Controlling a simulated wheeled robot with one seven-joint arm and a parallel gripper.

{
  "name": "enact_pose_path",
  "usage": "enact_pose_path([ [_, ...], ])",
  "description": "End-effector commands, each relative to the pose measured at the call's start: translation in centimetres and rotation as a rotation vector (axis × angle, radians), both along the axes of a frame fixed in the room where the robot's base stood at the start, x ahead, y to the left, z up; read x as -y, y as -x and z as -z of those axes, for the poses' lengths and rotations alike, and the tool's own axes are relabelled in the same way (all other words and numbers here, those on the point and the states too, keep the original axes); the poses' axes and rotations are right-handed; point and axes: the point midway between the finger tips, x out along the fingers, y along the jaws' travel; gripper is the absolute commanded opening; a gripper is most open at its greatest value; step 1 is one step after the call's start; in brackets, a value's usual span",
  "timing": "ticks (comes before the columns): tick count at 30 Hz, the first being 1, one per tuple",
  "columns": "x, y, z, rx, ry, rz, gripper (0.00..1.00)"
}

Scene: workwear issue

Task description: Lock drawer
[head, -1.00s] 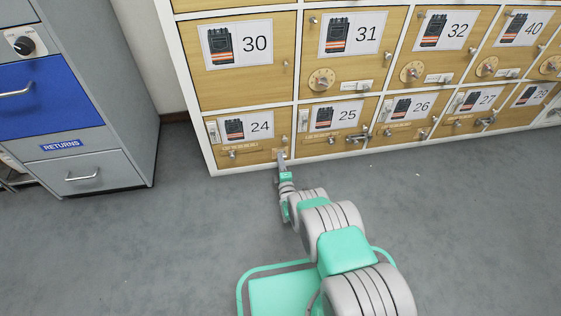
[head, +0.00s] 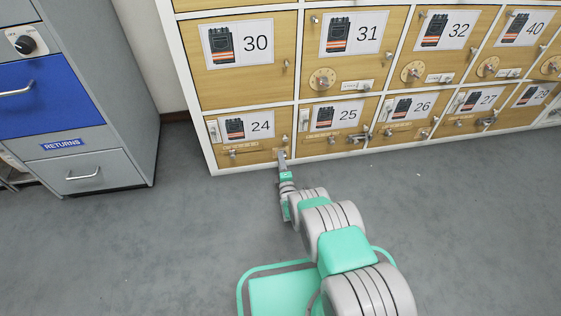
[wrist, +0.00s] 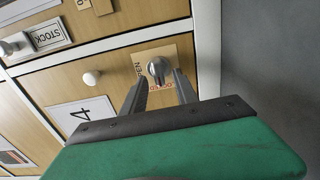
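The wooden front numbered 24 (head: 262,150) is in the bottom row of the cabinet, at its left end. My gripper (head: 282,156) is at this front's lower right corner in the head view. In the wrist view, a round metal lock knob (wrist: 158,67) sits on a pale plate with "OPEN" and red lettering (wrist: 140,70). The gripper's two fingers (wrist: 159,76) reach up on either side of the knob, spread apart. Contact with it cannot be made out. The lower part of the plate is partly hidden by the fingers. A white knob (wrist: 92,78) is on the same front.
Fronts 25 (head: 345,144) and 30 (head: 240,83) adjoin, with knobs and latches. A "STOCK" label (wrist: 48,35) shows in the wrist view.

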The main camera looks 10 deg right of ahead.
Motion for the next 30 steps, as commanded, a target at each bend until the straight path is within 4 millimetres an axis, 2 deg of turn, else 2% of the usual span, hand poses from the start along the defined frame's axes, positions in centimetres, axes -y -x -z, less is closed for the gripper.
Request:
enact_pose_path([
  [5, -0.1, 0.4, -0.1, -0.001, 0.001, 0.0, 0.35],
  [8, -0.2, 1.9, -0.3, -0.004, 0.0, -0.001, 0.35],
  [15, -0.2, 6.7, -0.4, -0.003, 0.001, -0.003, 0.35],
  [18, -0.2, 7.6, -0.2, -0.002, 0.001, -0.002, 0.35],
  [30, -0.1, 7.8, 0.0, 0.0, 0.0, -0.001, 0.35],
])
